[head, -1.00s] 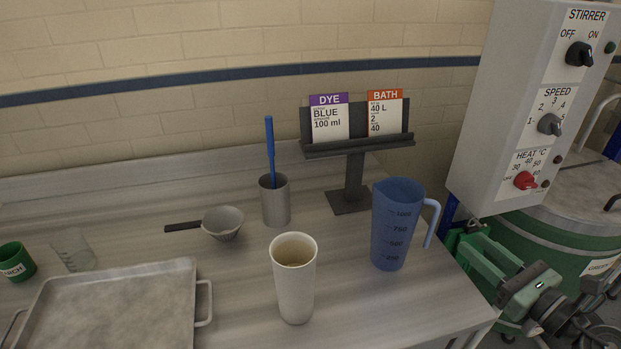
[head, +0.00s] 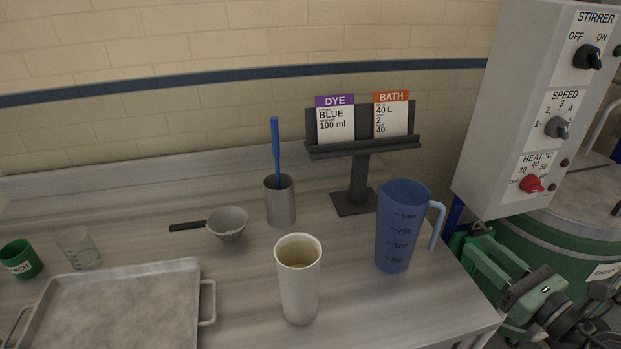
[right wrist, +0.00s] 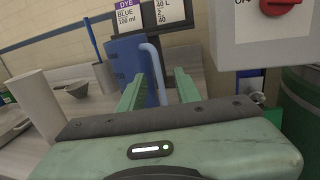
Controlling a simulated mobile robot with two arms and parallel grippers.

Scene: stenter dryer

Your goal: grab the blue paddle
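The blue paddle (head: 275,150) stands upright in a grey metal cup (head: 281,203) on the bench, its upper shaft sticking out and its lower end hidden in the cup. It also shows in the right wrist view as a thin blue rod (right wrist: 92,40) at the upper left. My right gripper (head: 482,256) is at the bench's right edge, well to the right of the paddle. In the right wrist view its two green fingers (right wrist: 158,88) are apart, with nothing visibly gripped. The blue jug's handle shows beyond them. My left gripper is not in view.
A blue measuring jug (head: 402,228) and a dark card stand (head: 358,178) stand between my right gripper and the cup. A cream beaker (head: 298,290) is in front. A strainer (head: 229,224), tray (head: 120,310) and green cup (head: 20,259) lie left. A control box (head: 510,110) rises at right.

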